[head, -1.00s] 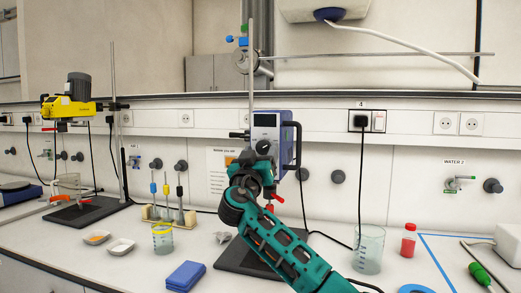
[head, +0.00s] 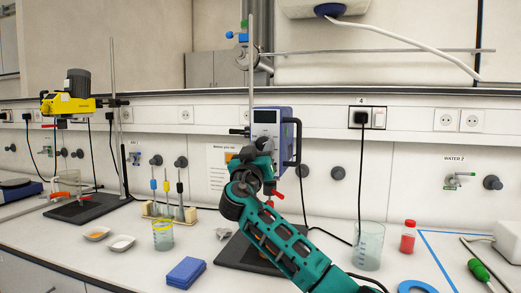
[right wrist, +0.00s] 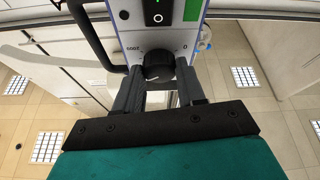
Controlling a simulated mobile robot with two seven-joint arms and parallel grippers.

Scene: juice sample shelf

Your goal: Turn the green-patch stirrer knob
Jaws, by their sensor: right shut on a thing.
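The blue-grey stirrer (head: 267,117) hangs on a stand rod at the middle of the bench. In the right wrist view its front panel (right wrist: 130,38) is upside down, with a green patch (right wrist: 191,11) at one edge. Its round black knob (right wrist: 158,66) sits between the marks 0 and 2000. My right gripper (head: 264,152) is at the lower part of the panel and hides the knob in the head view. In the right wrist view its two fingers (right wrist: 158,76) are on either side of the knob, shut on it. My left gripper is not in view.
A glass beaker (head: 368,245) and a red-capped bottle (head: 408,238) stand to the right of my arm. A blue box (head: 186,271) lies at the front left. A yellow stirrer (head: 70,103) stands farther left. A cable hangs beside the blue-grey stirrer.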

